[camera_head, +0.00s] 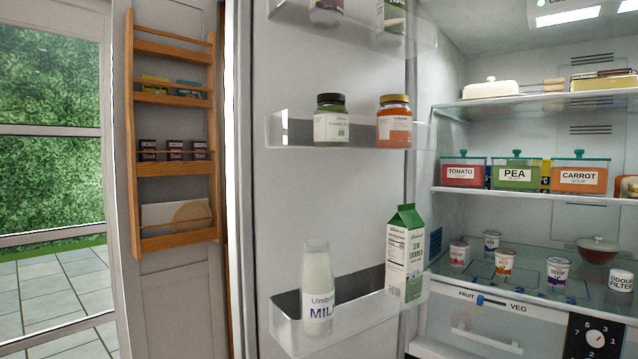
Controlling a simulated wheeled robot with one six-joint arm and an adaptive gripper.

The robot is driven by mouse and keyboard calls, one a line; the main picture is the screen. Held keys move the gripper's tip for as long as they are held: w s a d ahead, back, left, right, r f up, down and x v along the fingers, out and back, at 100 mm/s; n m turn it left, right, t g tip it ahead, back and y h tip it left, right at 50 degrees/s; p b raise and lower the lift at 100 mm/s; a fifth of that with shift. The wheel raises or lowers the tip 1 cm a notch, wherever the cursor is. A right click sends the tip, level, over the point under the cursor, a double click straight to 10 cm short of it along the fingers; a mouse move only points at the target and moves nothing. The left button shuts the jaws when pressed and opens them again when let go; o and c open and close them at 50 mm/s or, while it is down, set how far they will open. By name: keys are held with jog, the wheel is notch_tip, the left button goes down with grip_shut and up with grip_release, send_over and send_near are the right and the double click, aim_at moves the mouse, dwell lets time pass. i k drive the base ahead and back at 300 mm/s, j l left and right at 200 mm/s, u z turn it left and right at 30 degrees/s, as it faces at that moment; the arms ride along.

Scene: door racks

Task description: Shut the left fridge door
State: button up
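The left fridge door (342,205) stands wide open, its inner face turned towards me. Its lower rack holds a milk bottle (317,290) and a green and white carton (405,252). Its middle rack (287,131) holds two jars, one with a dark lid (331,121) and one orange (394,122). More items stand on the top rack, cut off by the frame. The door's right edge is beside the open fridge interior (480,225). My gripper is not in view.
The fridge shelves hold soup tubs (516,172), small pots (504,262) and a butter dish (490,88). A wooden rack (175,168) with boxes hangs on a panel left of the fridge door. A glazed door (50,180) shows greenery and paving at far left.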

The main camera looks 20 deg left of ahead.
aim_at(284, 190)
jog(key=k+j+z, duration=0.15)
jog(key=j, duration=0.45)
jog(key=j+z, duration=0.1)
jog(key=j, duration=0.55)
jog(key=k+j+z, duration=0.15)
jog(key=j, duration=0.45)
jog(key=k+j+z, duration=0.1)
jog(key=k+j, duration=0.15)
jog(key=j, duration=0.3)
jog(key=k+j+z, duration=0.15)
jog(key=j, duration=0.45)
jog(key=k+j+z, duration=0.1)
jog(key=k+j, duration=0.15)
jog(key=j, duration=0.3)
jog(key=k+j+z, duration=0.15)
jog(key=j, duration=0.35)
jog(key=k+j+z, duration=0.1)
jog(key=k+j, duration=0.25)
jog(key=j, duration=0.15)
jog(key=l+u, duration=0.1)
jog(key=u, duration=0.4)
jog(key=i, duration=0.15)
